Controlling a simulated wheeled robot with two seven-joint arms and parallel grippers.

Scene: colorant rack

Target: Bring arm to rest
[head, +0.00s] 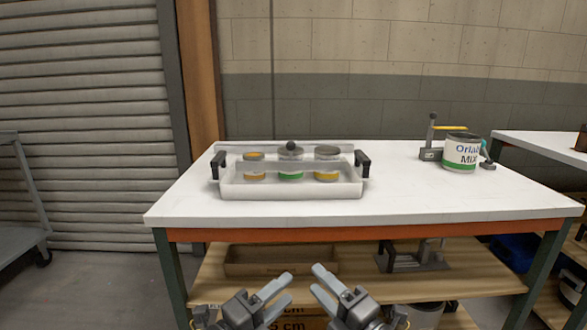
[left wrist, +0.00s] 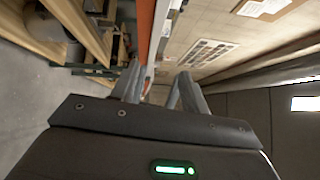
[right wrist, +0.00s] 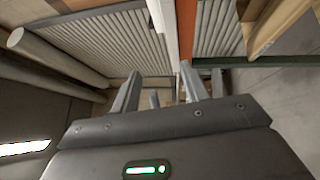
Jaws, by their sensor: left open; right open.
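My left gripper (head: 274,299) is low in front of the table in the head view, open and empty. Its two fingers also show in the left wrist view (left wrist: 158,92), with nothing between them. My right gripper (head: 326,288) is beside it on the right, also open and empty. Its spread fingers show in the right wrist view (right wrist: 160,92). Both grippers are apart from each other and clear of the table's front edge.
A white table (head: 430,200) holds a clear rack (head: 290,190) with black handles and three colorant jars. A paint can labelled "Orlab Mix" (head: 461,153) stands at the right beside a metal device (head: 431,153). A lower wooden shelf (head: 470,282) holds boxes.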

